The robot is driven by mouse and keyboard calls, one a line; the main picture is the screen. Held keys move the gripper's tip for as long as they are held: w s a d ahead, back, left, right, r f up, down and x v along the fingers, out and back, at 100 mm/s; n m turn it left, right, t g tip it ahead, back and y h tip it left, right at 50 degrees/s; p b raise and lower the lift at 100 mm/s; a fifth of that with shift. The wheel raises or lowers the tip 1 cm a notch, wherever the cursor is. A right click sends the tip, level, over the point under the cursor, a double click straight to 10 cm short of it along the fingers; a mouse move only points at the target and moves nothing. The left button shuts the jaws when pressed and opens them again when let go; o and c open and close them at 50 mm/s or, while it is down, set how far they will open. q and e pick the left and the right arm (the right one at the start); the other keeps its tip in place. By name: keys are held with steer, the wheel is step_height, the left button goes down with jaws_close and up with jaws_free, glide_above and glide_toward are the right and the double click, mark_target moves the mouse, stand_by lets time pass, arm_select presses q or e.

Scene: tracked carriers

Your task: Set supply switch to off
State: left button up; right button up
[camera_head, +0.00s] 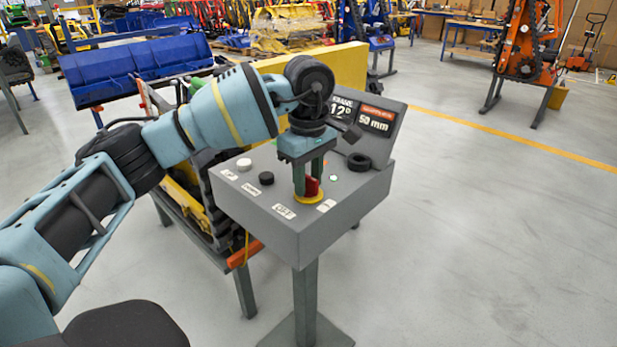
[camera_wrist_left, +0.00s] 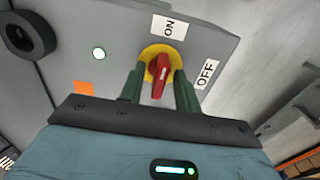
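The supply switch is a red rotary knob (camera_head: 312,186) on a yellow disc, on top of a grey sloped control box (camera_head: 345,205). In the left wrist view the red knob (camera_wrist_left: 160,75) has its long axis roughly in line with the ON label (camera_wrist_left: 169,27). The OFF label (camera_wrist_left: 207,73) is to its right. My left gripper (camera_head: 308,180) reaches down over the knob. In the wrist view its green fingers (camera_wrist_left: 160,82) stand on either side of the knob, apparently with small gaps. My right gripper is not in view.
A display (camera_head: 357,112) rises behind. Blue machinery (camera_head: 135,65) stands at left; the floor on the right is clear.

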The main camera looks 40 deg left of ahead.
arm_select(q)
jaws_close()
